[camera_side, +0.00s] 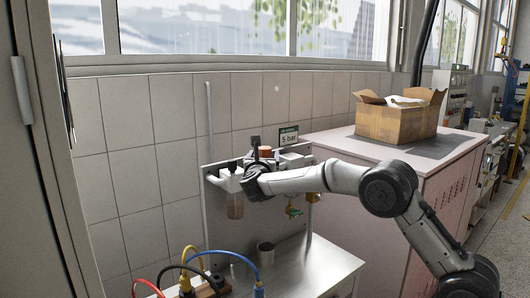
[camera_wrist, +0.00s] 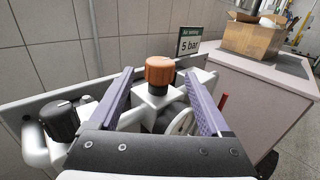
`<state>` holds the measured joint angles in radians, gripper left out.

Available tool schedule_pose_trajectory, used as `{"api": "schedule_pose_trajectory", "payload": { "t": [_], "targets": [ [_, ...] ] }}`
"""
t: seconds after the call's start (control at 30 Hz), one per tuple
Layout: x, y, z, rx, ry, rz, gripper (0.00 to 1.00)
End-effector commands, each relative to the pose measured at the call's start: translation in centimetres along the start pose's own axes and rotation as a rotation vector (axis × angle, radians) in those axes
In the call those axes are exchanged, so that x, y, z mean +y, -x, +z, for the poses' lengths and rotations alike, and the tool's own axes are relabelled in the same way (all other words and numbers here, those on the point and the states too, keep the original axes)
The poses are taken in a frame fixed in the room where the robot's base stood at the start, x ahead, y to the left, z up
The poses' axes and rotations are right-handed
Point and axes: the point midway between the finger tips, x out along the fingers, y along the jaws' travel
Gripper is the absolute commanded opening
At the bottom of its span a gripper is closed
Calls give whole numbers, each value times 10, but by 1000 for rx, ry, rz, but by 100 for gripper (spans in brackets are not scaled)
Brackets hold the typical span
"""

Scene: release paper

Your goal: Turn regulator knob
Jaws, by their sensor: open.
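The orange-brown regulator knob (camera_wrist: 160,71) stands upright on a pale metal regulator body in the middle of the wrist view. It also shows in the side view (camera_side: 265,151), just above my wrist. My gripper (camera_wrist: 162,84) is open, its two purple-grey fingers apart on the left and right of the knob in the picture. I see no finger touching the knob. In the side view my gripper (camera_side: 262,165) is at the regulator panel, and its fingers are too small and covered to make out.
A black knob (camera_wrist: 58,120) sits left of my gripper. A "5 bar" sign (camera_wrist: 190,42) stands behind. An open cardboard box (camera_side: 398,115) rests on the cabinet at right.

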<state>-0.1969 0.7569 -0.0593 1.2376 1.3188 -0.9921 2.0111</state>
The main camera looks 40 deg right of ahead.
Motion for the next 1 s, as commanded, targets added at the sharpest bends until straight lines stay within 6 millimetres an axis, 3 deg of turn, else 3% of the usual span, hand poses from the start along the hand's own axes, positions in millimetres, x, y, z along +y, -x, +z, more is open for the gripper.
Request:
{"api": "schedule_pose_trajectory", "payload": {
  "t": [0.1,0.3,0.7,1.0],
  "targets": [
    [-1,-22,0,0,-1,-2,81],
    [0,-42,0,0,0,-1,81],
    [0,-47,0,0,1,0,79],
    [0,-47,0,0,1,0,25]
  ]
}}
